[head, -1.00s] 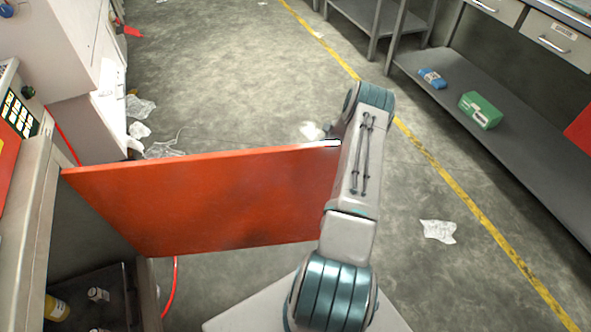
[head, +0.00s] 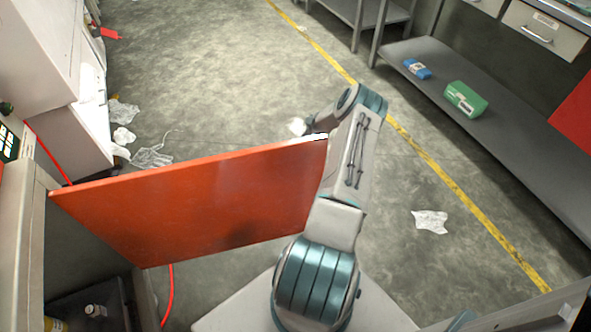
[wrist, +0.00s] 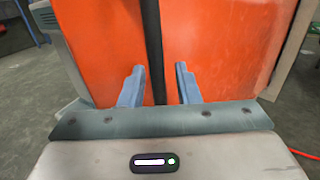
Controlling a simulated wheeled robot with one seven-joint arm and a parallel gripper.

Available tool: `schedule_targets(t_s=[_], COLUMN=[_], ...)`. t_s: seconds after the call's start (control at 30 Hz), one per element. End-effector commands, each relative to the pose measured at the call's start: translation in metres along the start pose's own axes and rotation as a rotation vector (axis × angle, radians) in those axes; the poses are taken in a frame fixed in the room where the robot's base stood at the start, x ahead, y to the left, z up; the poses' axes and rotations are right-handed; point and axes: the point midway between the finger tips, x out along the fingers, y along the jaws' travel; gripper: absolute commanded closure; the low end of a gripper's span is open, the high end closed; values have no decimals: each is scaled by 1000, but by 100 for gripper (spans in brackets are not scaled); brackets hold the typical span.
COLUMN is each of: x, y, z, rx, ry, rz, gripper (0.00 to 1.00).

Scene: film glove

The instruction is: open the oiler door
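The orange oiler door (head: 190,205) stands swung out from the cabinet at the left of the head view. Its left end meets the cabinet (head: 22,240), and its free edge is by my arm. The door fills much of the wrist view (wrist: 230,50), with a dark upright bar (wrist: 152,35) running down it. My gripper (wrist: 160,75) is open, its two blue-grey fingers apart on either side of the bar's lower part. I cannot tell whether they touch it. The head view hides my gripper behind the door and arm.
Part of the cabinet's dark inside shows at lower left, with a small bottle (head: 95,310). A red hose (head: 167,295) lies below the door. A grey shelf (head: 500,130) at right holds a green box (head: 465,99) and a blue packet (head: 417,68). Floor beyond the door is mostly clear, with litter.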

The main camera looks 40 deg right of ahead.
Motion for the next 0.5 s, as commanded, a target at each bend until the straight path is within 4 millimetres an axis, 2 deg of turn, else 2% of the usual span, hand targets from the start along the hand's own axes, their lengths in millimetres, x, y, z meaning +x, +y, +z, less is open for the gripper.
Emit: schedule_targets(t_s=[0.27,0.37,0.5], x=[-1,-2,-2], y=[1,2,1], z=[6,18,45], rx=[-2,-2,-4], ry=[1,1,0], rz=[-2,-4,-6], gripper=[70,70,70])
